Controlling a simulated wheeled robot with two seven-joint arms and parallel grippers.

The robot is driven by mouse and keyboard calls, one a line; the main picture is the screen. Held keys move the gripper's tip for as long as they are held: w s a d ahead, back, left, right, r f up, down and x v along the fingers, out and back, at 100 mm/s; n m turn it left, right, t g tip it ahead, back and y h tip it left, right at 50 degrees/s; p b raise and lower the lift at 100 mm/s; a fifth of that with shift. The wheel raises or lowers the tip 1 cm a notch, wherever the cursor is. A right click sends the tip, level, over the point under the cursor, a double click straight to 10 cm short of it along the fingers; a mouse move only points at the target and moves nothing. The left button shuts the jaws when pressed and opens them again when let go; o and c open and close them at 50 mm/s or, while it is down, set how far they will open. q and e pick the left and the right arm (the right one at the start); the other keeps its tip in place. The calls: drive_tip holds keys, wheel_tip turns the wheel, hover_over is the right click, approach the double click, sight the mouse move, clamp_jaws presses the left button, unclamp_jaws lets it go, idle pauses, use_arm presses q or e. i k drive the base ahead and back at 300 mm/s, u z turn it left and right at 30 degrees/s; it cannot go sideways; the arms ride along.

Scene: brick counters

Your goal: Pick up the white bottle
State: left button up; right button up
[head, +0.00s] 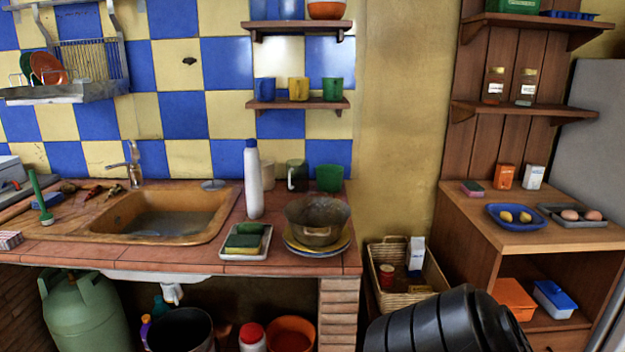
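The white bottle (253,182) with a blue cap stands upright on the tiled counter (190,257), just right of the sink and behind the sponge tray. It is tall and slim and its whole front is in plain view. Neither of my grippers is in the head view.
A white tray (226,254) with green and yellow sponges (246,236) lies in front of the bottle. A pot (318,217) on stacked plates stands to the right, with a green cup (329,178) behind. The sink (165,213) is left; a cup shelf (300,104) hangs above.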

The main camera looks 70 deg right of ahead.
sight(253, 180)
drive_tip(key=z, duration=1.95)
